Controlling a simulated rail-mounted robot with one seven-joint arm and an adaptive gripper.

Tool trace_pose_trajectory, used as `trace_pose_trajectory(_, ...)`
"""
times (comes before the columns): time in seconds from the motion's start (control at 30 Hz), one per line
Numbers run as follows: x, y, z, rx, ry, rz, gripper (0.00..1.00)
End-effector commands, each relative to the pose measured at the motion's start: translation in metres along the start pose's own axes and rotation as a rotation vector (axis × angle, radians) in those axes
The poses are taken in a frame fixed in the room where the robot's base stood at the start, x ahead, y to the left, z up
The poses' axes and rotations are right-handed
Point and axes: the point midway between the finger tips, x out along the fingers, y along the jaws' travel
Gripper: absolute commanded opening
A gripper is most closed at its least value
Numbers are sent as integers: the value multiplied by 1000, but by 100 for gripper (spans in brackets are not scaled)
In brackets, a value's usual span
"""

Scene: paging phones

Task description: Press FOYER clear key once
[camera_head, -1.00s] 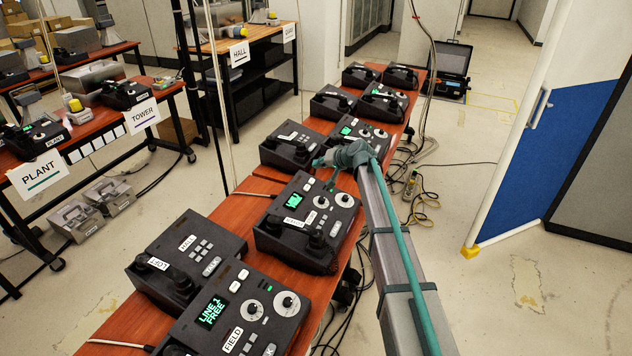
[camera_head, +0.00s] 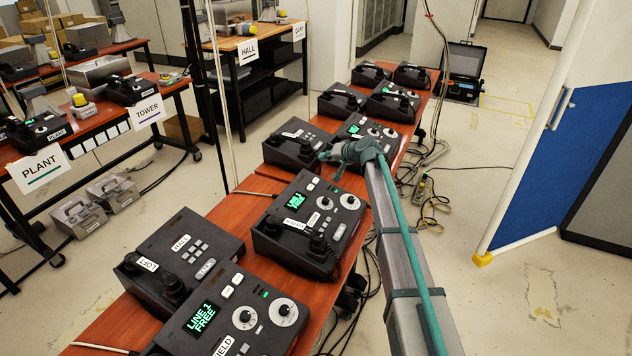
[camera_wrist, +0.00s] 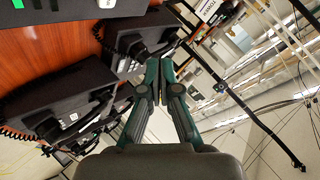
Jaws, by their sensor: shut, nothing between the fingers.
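My gripper (camera_head: 329,163) is in the air above the far end of a dark desk phone (camera_head: 305,222) with a lit green screen, in the middle of the row. In the wrist view the fingers (camera_wrist: 160,64) are together and empty, pointing toward dark phones on the wooden bench. I cannot read FOYER on any label. The middle phone's label (camera_head: 296,225) is too small to read surely. Farther phones (camera_head: 364,135) have no readable labels, and my arm partly covers that area.
The phones stand close together on a narrow wooden bench (camera_head: 236,205). Loose cables (camera_head: 430,205) lie on the floor to the right. Side benches with PLANT (camera_head: 40,167), TOWER (camera_head: 147,112) and HALL (camera_head: 247,51) signs stand left and behind. A blue partition (camera_head: 560,150) stands right.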

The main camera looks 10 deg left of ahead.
Motion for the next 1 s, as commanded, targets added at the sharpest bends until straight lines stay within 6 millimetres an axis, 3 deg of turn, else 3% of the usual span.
trace_pose_trajectory(0.7,54,40,40,-1,-1,0,0)
trace_pose_trajectory(1.0,59,43,43,0,0,0,0)
